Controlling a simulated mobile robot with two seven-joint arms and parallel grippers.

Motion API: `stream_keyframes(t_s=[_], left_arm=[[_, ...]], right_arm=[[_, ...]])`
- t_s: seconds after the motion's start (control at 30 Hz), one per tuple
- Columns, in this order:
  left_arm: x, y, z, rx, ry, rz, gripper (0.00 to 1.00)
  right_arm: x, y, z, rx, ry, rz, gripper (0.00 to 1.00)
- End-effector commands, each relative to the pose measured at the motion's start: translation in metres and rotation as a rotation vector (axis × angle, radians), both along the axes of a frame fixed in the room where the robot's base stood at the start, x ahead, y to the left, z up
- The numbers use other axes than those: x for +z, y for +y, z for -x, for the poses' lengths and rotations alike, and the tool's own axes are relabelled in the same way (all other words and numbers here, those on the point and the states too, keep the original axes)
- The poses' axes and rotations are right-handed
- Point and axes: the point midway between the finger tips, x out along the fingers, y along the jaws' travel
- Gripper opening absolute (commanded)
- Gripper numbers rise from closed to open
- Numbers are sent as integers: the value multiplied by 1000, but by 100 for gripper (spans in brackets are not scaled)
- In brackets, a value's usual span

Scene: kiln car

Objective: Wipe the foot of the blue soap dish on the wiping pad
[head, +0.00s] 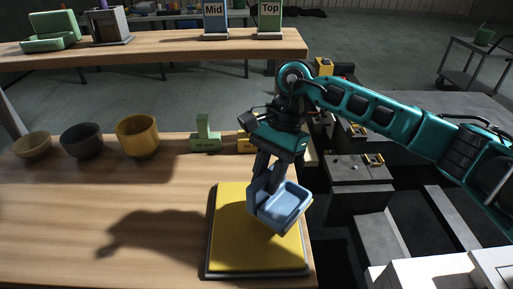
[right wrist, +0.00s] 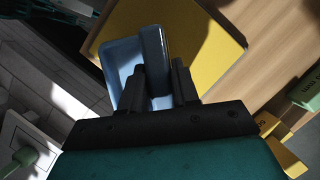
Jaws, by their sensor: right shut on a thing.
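The blue soap dish (head: 283,204) is held by my right gripper (head: 264,176) above the yellow wiping pad (head: 228,225). The dish is tilted, with its hollow facing the head camera. In the right wrist view the gripper (right wrist: 160,82) is shut on the raised wall of the soap dish (right wrist: 120,60), and the yellow pad (right wrist: 195,35) lies behind it. I cannot tell whether the foot of the dish touches the pad; the foot is hidden. My left gripper is not in view.
A tan bowl (head: 32,146), a dark bowl (head: 81,140) and a yellow pot (head: 138,136) stand on the table's left. A green block-like piece (head: 206,136) stands behind the pad. A back shelf (head: 150,46) holds "Mid" and "Top" signs. The table's left front is clear.

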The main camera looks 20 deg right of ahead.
Motion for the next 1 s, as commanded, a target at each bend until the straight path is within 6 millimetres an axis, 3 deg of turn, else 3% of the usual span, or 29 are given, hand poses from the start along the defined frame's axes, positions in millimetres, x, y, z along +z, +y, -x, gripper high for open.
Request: stream_keyframes(t_s=[0.2,0.4,0.67,1.0], left_arm=[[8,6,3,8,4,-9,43],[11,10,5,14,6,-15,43],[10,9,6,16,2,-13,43],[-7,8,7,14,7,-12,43]], right_arm=[[23,13,-10,-457,-1,-4,0],[35,18,-17,-736,1,-3,0],[37,20,-20,-853,4,-2,0],[10,19,-20,-852,5,0,0]])
